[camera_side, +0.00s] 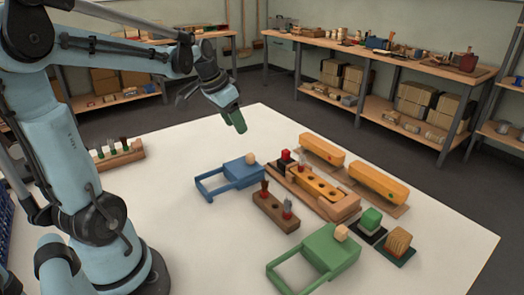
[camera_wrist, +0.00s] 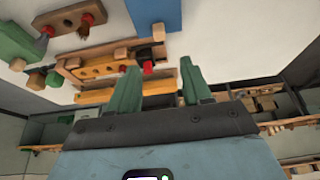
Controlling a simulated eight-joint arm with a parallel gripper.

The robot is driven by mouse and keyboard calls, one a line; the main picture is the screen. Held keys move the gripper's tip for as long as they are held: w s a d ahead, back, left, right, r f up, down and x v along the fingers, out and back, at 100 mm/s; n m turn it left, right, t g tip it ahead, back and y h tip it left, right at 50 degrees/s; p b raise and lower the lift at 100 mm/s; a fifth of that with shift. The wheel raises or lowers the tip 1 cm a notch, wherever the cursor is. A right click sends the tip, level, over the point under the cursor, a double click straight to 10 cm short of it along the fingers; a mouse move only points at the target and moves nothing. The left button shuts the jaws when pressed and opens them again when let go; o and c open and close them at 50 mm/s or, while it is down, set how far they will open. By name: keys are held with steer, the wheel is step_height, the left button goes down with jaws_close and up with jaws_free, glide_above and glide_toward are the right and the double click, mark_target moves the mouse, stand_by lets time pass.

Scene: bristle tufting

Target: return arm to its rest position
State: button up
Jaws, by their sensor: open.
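My gripper (camera_side: 232,118) is raised in the air above the back left part of the white table, its green fingers pointing down and slightly right. In the wrist view the two green fingers (camera_wrist: 160,88) stand apart with nothing between them. A wooden fixture (camera_side: 343,209) holding a yellow plate with holes (camera_side: 320,184) stands on the table, well right of and below my gripper. The fixture also shows in the wrist view (camera_wrist: 70,66), beyond the fingers.
A blue handled tool (camera_side: 238,171), a green handled tool (camera_side: 332,252), a dark wooden holder (camera_side: 270,208) with tufts and two orange-yellow bars (camera_side: 322,150) stand around the fixture. A tuft rack (camera_side: 122,158) is at left. The table's back middle is clear.

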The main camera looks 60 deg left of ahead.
steer(key=s+d+f+t, duration=0.1)
steer(key=s+d, duration=0.2)
steer(key=d, duration=0.6)
steer(key=s+d+f+t, duration=0.1)
steer(key=s+d, duration=0.2)
steer(key=d, duration=0.6)
steer(key=shift+s+f, duration=0.15)
steer(key=shift+f, duration=0.1)
